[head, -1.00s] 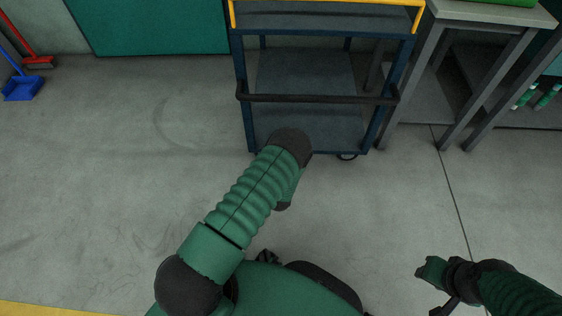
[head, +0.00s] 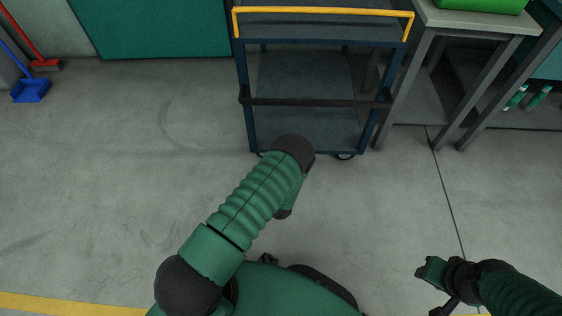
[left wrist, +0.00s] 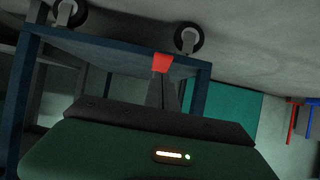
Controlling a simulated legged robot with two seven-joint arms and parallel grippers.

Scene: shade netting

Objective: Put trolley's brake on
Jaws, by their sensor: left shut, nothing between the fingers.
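The trolley (head: 307,130) stands upright ahead of me in the head view, with dark blue posts, grey shelves, a yellow handle (head: 325,11) and a black crossbar. In the left wrist view, its base (left wrist: 110,54) appears upside down, with two wheels (left wrist: 188,38) at the top. A red pedal (left wrist: 162,62) sticks out at the middle of its lower edge. My left gripper (left wrist: 163,78) is shut and empty, its tips lined up just below the pedal in the picture; I cannot tell whether they touch. My left forearm hides it in the head view. My right gripper (head: 432,274) is low right, away from the trolley.
A grey table (head: 480,20) stands close to the trolley's right side. A blue dustpan (head: 30,90) and a red broom (head: 45,65) are at the far left. A teal panel (head: 155,28) is behind. The floor left of the trolley is clear.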

